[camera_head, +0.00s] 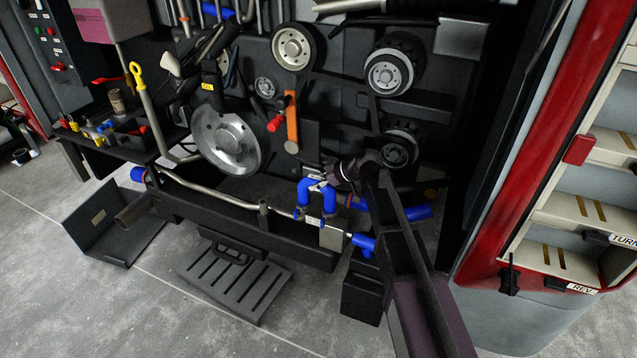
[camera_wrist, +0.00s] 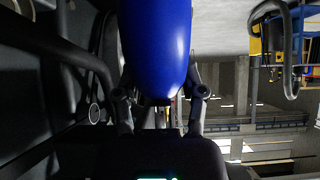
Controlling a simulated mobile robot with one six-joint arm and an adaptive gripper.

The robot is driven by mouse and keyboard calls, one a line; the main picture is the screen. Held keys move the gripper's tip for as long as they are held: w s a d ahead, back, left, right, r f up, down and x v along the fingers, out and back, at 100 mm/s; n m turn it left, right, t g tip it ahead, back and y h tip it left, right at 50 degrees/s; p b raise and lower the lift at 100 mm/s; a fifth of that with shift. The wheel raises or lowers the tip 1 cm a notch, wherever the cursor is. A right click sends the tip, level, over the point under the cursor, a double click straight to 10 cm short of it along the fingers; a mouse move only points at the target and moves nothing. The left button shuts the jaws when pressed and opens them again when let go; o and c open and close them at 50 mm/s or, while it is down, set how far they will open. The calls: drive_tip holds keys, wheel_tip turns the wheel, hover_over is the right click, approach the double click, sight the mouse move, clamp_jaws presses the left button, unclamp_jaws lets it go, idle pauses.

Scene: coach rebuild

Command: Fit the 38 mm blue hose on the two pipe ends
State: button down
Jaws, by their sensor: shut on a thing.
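My gripper (camera_head: 318,185) is at the lower middle of the engine bay in the head view. It is shut on a bent blue hose (camera_head: 304,190). In the wrist view the blue hose (camera_wrist: 157,45) fills the upper middle, between the two fingers (camera_wrist: 160,105). One leg of the hose reaches down beside a metal pipe (camera_head: 230,199) that runs along the front beam. Whether the hose ends touch or sit around pipe ends I cannot tell. Another blue hose piece (camera_head: 362,243) is lower right, and one (camera_head: 416,212) shows right of my arm.
A black beam (camera_head: 230,225) runs below the pipe. A slotted black step (camera_head: 235,287) and a dark box (camera_head: 362,298) stand below it. Pulleys (camera_head: 390,73) and a large metal disc (camera_head: 226,138) are above. A red-edged cabinet (camera_head: 500,180) stands at right; floor is free in front.

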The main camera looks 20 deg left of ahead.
drive_tip(key=shift+f+b, duration=0.55)
drive_tip(key=shift+c, duration=0.5)
unclamp_jaws()
drive_tip(key=shift+o, duration=0.5)
drive_tip(key=p+v, duration=0.5)
drive_tip(key=v, duration=0.3)
idle(0.5)
idle(0.4)
